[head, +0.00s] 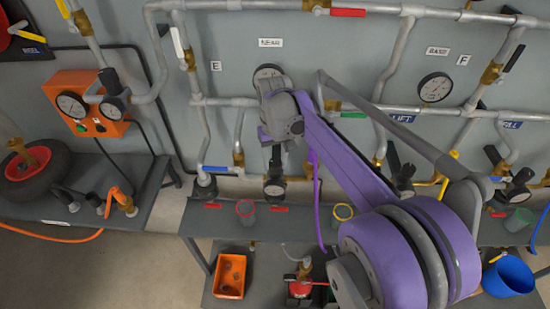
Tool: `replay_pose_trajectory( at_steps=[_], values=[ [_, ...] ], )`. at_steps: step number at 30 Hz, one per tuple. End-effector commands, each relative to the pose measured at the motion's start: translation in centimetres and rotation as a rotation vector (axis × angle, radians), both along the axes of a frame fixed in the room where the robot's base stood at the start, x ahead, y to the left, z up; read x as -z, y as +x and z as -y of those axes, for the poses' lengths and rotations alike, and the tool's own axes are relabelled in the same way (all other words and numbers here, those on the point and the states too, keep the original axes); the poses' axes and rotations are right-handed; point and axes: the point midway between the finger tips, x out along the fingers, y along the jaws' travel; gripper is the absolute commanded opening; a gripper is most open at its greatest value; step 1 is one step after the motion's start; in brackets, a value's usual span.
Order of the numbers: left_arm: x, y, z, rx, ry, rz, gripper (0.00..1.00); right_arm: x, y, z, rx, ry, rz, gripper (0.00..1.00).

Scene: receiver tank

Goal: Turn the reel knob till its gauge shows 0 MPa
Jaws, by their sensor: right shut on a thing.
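A blue REEL sign (31,50) is on the wall at the far left, beside a red and black part cut off by the picture edge. I cannot tell for certain which knob is the reel knob. My right gripper (276,160) points down below the NEAR sign. It is shut, right above a dark regulator with a small pale gauge (275,189). What it grips, apparently the top of this regulator, is hidden by the gripper. The gauge's needle is too small to read. My left gripper is not in view.
Grey pipes with brass valves run across the wall. A large gauge (435,88) hangs below the BASE sign; another (268,73) is partly behind my arm. An orange box (88,104) with gauges is at left. More regulators stand left (205,180) and right (403,180) of the gripper.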

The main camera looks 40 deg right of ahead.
Motion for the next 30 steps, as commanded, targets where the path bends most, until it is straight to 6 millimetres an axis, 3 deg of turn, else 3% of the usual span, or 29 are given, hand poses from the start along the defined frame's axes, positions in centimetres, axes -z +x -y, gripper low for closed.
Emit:
replay_pose_trajectory(
  at_steps=[12,30],
  values=[
    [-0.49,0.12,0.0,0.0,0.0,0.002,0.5,-0.03,0.02,0.01,-0.221,0.0,0.0,0.0],
    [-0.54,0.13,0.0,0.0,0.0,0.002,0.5,0.0,0.02,0.01,-0.264,0.0,0.001,0.0]
  ],
)
